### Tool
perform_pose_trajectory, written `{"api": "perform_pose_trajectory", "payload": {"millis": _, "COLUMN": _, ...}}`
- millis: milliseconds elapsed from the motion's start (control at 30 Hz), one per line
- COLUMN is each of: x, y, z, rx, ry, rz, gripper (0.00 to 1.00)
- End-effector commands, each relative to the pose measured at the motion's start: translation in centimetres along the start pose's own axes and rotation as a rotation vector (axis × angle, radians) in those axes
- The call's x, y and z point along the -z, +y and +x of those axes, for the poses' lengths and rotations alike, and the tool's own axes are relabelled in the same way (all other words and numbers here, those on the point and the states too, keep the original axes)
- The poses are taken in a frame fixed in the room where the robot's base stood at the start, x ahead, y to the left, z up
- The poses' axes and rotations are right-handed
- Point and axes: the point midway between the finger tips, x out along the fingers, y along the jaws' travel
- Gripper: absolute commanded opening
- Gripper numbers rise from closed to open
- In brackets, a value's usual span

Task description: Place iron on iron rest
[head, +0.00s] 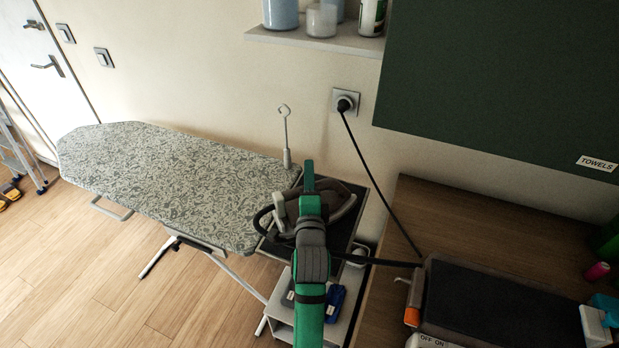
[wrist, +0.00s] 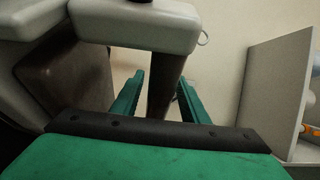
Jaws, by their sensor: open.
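The dark grey iron (head: 342,206) with a light grey part sits on or just over the black iron rest (head: 356,190) at the right end of the ironing board (head: 180,180). My arm covers much of it, so I cannot tell whether its sole fully touches the rest. My gripper (head: 308,185) is at the iron from above. In the wrist view, my gripper (wrist: 160,78) is open, with one green finger on each side of the iron's dark handle bar (wrist: 163,90). Light grey iron parts (wrist: 135,25) show above and to the left.
A wooden counter (head: 450,215) with a dark-topped box (head: 500,300) stands on the right, below a green cabinet (head: 500,80). A black cord (head: 370,165) runs from the wall socket (head: 346,102). A thin upright rod (head: 286,140) stands behind the board. A lower shelf (head: 283,318) holds small items.

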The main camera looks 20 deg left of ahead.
Motion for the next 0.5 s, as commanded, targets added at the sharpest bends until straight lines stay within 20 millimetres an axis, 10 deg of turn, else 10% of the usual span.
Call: {"api": "perform_pose_trajectory", "payload": {"millis": 500, "x": 0.1, "y": -0.1, "z": -7.8, "rx": -0.001, "ry": 0.001, "rz": 0.0, "gripper": 0.4}}
